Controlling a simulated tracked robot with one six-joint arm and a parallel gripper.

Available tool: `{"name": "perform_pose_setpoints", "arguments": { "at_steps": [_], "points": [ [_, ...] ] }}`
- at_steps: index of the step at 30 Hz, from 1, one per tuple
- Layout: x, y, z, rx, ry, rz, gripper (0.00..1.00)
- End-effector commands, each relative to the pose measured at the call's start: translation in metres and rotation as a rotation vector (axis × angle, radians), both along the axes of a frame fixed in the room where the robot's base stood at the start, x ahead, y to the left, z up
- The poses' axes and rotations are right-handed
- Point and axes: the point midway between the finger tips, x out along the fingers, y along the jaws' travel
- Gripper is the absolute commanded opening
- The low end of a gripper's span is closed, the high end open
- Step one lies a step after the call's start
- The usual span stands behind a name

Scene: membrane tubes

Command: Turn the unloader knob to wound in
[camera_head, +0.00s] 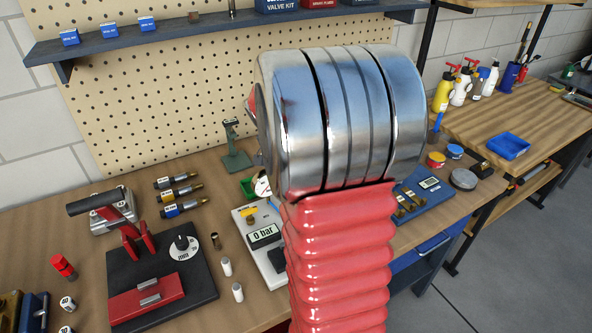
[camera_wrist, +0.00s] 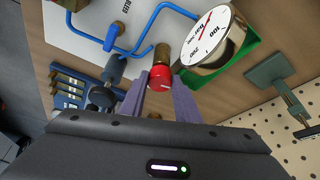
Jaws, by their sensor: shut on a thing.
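The unloader knob (camera_wrist: 160,77) is a red cap with a small pale mark on its face, at the end of a brass body (camera_wrist: 162,53) in the wrist view. My gripper (camera_wrist: 160,86) has its two purple fingers on either side of the knob and is shut on it. I cannot tell how far the knob is wound. In the head view my own arm hides the knob and my gripper. A grey panel with a display reading 0 bar (camera_head: 264,236) shows left of my arm.
Blue pipes (camera_wrist: 140,45) run close on the left. A black board with a dial (camera_head: 184,247) and a red clamp block lies left on the bench.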

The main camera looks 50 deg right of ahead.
Motion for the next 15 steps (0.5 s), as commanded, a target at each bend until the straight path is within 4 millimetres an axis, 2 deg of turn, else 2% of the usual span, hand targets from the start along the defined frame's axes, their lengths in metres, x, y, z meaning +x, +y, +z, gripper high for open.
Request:
{"name": "perform_pose_setpoints", "arguments": {
  "at_steps": [7,15],
  "points": [
    [0.0016,-0.0024,0.0017,-0.006,-0.001,-0.135,0.07],
    [0.0013,-0.0025,0.0015,-0.005,-0.001,-0.205,0.07]
  ]
}}
